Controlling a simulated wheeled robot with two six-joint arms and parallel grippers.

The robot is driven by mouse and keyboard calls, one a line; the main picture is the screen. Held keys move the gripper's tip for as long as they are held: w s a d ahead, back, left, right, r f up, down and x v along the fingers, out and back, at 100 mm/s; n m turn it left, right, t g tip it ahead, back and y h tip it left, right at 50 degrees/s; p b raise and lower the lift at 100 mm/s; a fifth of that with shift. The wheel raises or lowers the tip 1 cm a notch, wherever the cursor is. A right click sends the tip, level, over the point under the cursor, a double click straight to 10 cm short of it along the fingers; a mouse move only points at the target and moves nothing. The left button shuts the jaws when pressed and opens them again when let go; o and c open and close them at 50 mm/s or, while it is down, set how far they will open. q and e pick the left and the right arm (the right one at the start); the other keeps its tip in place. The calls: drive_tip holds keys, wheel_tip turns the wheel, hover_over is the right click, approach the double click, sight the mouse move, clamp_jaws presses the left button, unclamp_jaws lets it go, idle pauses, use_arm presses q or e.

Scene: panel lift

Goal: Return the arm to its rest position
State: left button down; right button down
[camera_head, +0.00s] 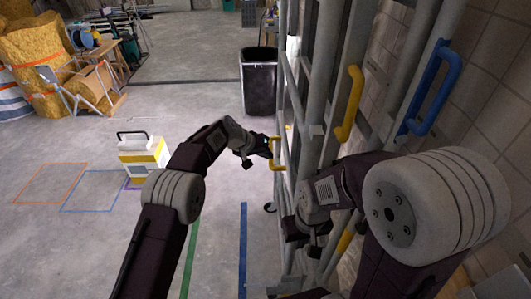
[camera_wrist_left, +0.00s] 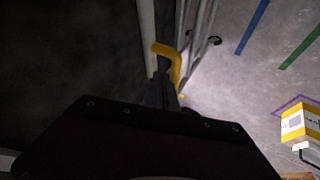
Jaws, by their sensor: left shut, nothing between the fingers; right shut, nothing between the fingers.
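My left arm reaches forward from the bottom of the head view. Its gripper (camera_head: 267,143) is shut and empty, close beside a small yellow handle (camera_head: 277,166) on the grey metal frame. In the left wrist view the dark fingers (camera_wrist_left: 165,92) point toward the yellow handle (camera_wrist_left: 176,68); whether they touch it is unclear. My right arm is folded at the right of the head view, in front of the frame. Its gripper (camera_head: 303,240) points down, lower in the picture than the left one, and is shut and empty.
The grey frame (camera_head: 328,85) carries a larger yellow handle (camera_head: 349,104) and a blue handle (camera_head: 434,88), near my right arm. A black bin (camera_head: 259,85) stands behind. A yellow-white case (camera_head: 143,156) stands on the floor left of my left arm. The floor between is open, with coloured lines.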

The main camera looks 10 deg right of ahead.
use_arm(q)
drive_tip(key=w+a+r+t, duration=0.25)
drive_tip(key=a+r, duration=0.25)
drive_tip(key=r, duration=0.3)
drive_tip(key=s+a+r+n+y, duration=0.1)
drive_tip(key=s+a, duration=0.1)
drive_tip(key=a, duration=0.4)
drive_tip(key=s+a+r+n+y, duration=0.1)
drive_tip(key=s+a+r, duration=0.1)
drive_tip(key=a, duration=0.4)
drive_tip(key=s+a+f+g+y, duration=0.1)
drive_tip(key=s+a+f, duration=0.4)
drive_tip(key=s, duration=0.5)
drive_tip(key=s+a+f+n+g+y, duration=0.1)
drive_tip(key=s+a+f, duration=0.4)
drive_tip(key=s, duration=0.5)
drive_tip(key=s+a+f+g+y, duration=0.2)
drive_tip(key=s+a+f+g, duration=0.1)
drive_tip(key=s+a, duration=0.4)
drive_tip(key=s+f, duration=0.1)
drive_tip(key=s, duration=0.2)
drive_tip(key=shift+f+n+y, duration=0.4)
